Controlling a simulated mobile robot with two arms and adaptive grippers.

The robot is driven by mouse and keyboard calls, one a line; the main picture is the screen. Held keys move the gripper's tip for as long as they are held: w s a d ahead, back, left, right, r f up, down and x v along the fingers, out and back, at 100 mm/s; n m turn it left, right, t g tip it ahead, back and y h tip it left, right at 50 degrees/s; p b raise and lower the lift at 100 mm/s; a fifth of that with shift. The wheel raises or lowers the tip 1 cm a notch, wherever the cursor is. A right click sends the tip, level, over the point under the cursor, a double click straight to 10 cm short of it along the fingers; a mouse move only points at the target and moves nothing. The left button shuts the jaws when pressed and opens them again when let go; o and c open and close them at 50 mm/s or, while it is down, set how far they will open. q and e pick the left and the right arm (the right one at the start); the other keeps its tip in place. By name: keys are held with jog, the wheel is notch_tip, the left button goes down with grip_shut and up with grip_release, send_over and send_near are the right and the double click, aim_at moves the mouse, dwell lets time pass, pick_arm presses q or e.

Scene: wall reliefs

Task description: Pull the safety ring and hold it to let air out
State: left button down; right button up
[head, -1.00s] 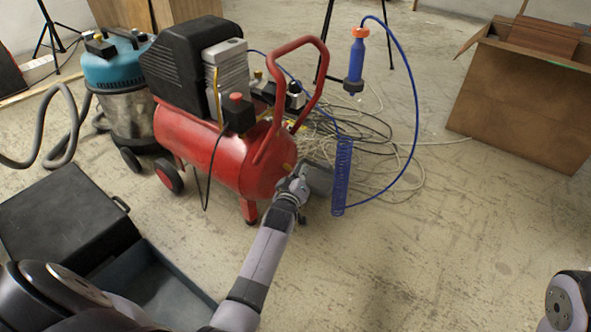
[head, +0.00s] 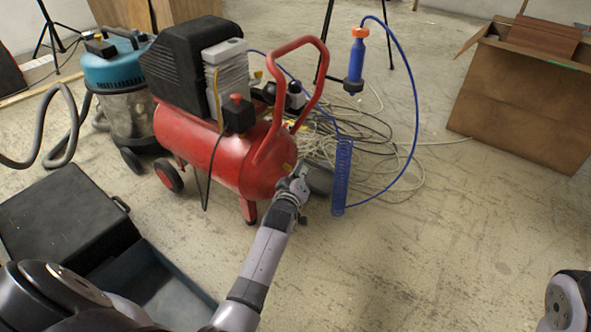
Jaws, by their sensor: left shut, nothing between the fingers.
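A red air compressor (head: 215,152) stands on the floor left of centre in the head view, with a black motor housing, a red handle and a black pressure switch with a red knob (head: 237,112). My left gripper (head: 298,174) is at the right end of the red tank, in front of it or touching it; I cannot tell which. It is shut, with nothing seen held. The fingertips are small and partly hidden. I cannot make out the safety ring. My right gripper is out of view.
A blue coiled hose (head: 341,175) stands just right of my left gripper, below a blue-and-orange filter (head: 356,60). Loose cables (head: 375,150) lie behind. Floor at front right is clear.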

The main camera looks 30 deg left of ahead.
pick_arm(q)
jog(key=shift+s+d+f, duration=0.2)
jog(key=shift+s+f, duration=0.05)
jog(key=shift+f, duration=0.3)
jog(key=r+v, duration=0.1)
jog(key=v, duration=1)
jog(key=shift+s, duration=0.25)
jog(key=shift+a+r, duration=0.1)
jog(key=shift+r, duration=0.1)
